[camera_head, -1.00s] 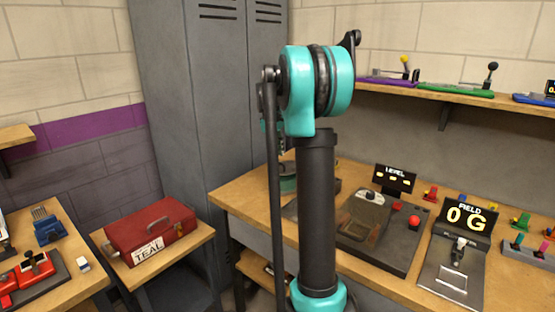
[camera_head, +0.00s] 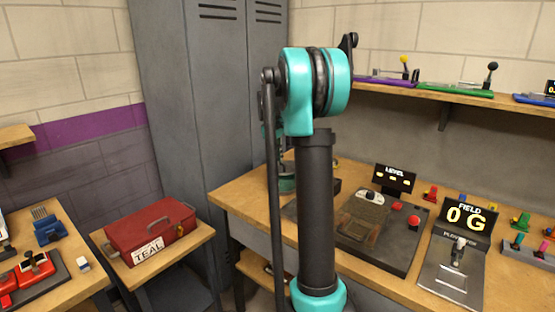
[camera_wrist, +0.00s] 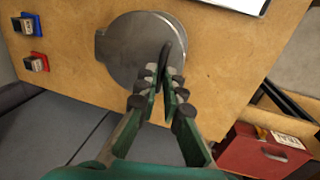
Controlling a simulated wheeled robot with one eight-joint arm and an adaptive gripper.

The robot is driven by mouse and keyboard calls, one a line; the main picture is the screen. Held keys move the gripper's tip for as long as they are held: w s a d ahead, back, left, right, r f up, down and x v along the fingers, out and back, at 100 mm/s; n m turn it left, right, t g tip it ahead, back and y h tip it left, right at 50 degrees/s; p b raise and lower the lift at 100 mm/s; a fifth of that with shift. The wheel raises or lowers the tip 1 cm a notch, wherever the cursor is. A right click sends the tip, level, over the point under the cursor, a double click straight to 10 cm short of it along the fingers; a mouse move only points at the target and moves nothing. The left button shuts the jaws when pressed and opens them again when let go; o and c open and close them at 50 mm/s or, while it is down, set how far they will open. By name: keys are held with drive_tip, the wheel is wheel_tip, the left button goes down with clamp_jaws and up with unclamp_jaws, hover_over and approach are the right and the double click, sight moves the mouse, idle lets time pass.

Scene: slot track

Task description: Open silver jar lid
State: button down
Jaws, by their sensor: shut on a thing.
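The silver jar lid (camera_wrist: 133,48) is a round grey disc seen from above in the wrist view, on the tan wooden bench (camera_wrist: 225,65). It has a small tab on its left side and a dark upright grip near its right side. My gripper (camera_wrist: 160,82) comes from below in the wrist view, its green fingers with dark pads closed on that grip. I cannot tell whether the lid is raised, and the jar body beneath is hidden. In the head view my arm hides the lid and most of my gripper.
Two small blocks, on a blue base (camera_wrist: 26,25) and a red base (camera_wrist: 37,62), stand left of the lid. A red toolbox (camera_head: 152,230) labelled TEAL sits on a side table. A LEVEL panel (camera_head: 395,179) and FIELD device (camera_head: 467,220) stand on the bench to the right.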

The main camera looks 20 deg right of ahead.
sight(280, 169)
drive_tip(key=shift+d+r, duration=0.1)
idle(0.3)
drive_tip(key=shift+w+d+r+g+y, duration=0.25)
drive_tip(key=shift+d+r+g+y, duration=0.15)
drive_tip(key=shift+r+y, duration=0.25)
drive_tip(key=shift+w+d+r, duration=0.15)
drive_tip(key=shift+r, duration=0.2)
drive_tip(key=c, duration=2.2)
unclamp_jaws()
drive_tip(key=shift+r, duration=0.15)
drive_tip(key=o, duration=0.6)
drive_tip(key=shift+d, duration=0.1)
drive_tip(key=shift+c, duration=0.2)
wheel_tip(280, 169, up, 12)
drive_tip(key=shift+a, duration=0.3)
drive_tip(key=shift+c, duration=0.5)
